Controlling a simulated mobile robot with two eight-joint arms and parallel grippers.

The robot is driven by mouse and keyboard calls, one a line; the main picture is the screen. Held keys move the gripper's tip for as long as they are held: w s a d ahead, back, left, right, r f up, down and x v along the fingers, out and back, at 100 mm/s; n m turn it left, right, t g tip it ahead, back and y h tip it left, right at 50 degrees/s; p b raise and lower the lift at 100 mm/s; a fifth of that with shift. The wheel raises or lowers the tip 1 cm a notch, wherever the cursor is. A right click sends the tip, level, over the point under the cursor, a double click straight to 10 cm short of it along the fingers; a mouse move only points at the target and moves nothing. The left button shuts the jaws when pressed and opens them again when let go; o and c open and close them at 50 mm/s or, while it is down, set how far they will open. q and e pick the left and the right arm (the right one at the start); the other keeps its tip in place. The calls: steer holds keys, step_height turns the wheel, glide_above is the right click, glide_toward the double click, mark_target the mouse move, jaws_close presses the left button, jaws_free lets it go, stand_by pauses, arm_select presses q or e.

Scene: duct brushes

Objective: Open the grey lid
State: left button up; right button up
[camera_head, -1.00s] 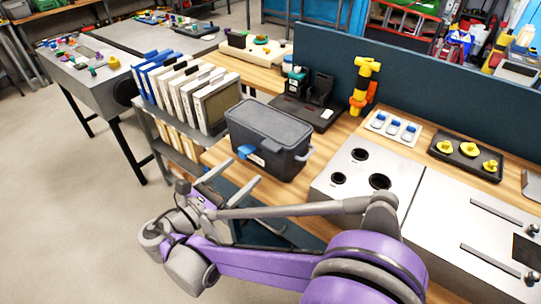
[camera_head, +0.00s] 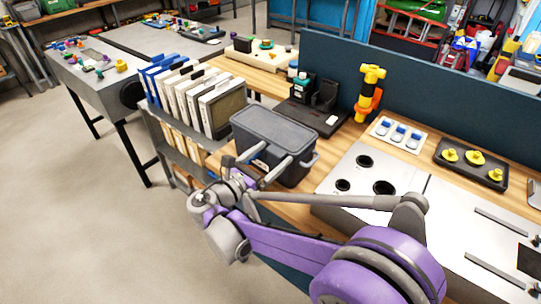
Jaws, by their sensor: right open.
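The grey lid (camera_head: 272,127) lies closed on top of a dark grey box (camera_head: 296,173) on the wooden bench. The box has a light handle at its right side and a blue latch on its front, now largely hidden by my gripper. My right gripper (camera_head: 274,153) is open, its two grey fingers pointing at the box front just below the lid rim. A bit of blue shows between the fingers. I cannot tell whether the fingers touch the box. My left gripper is not in view.
A rack of white and blue binders (camera_head: 190,96) stands close to the left of the box. A black stand (camera_head: 310,112) is behind it, with a yellow-orange tool (camera_head: 369,93) to its right. A metal panel with round holes (camera_head: 352,178) lies to the right.

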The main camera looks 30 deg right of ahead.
jaws_close()
stand_by(0.3)
